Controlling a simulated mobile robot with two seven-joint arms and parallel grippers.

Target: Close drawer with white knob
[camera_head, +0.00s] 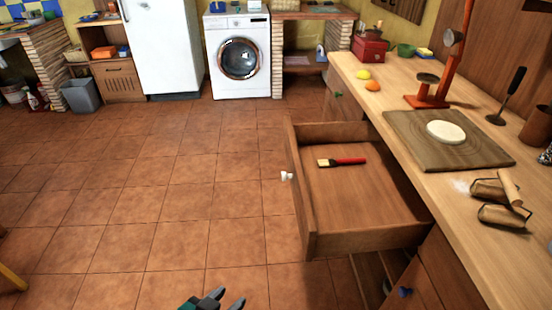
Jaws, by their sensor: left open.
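The wooden drawer (309,206) with the white knob (286,176) stands pulled out from the counter on the right, its front facing left. A brush (341,162) with a red handle and pale bristles lies inside it. My left gripper (227,299) shows at the bottom edge, low and to the left of the drawer. Its two fingertips are apart, with nothing between them, and it does not touch the drawer. Most of its body is cut off by the frame. My right gripper is not in view.
A blue knob (404,292) and a green knob (338,94) mark other drawers. The tiled floor (180,215) left of the drawer is clear.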

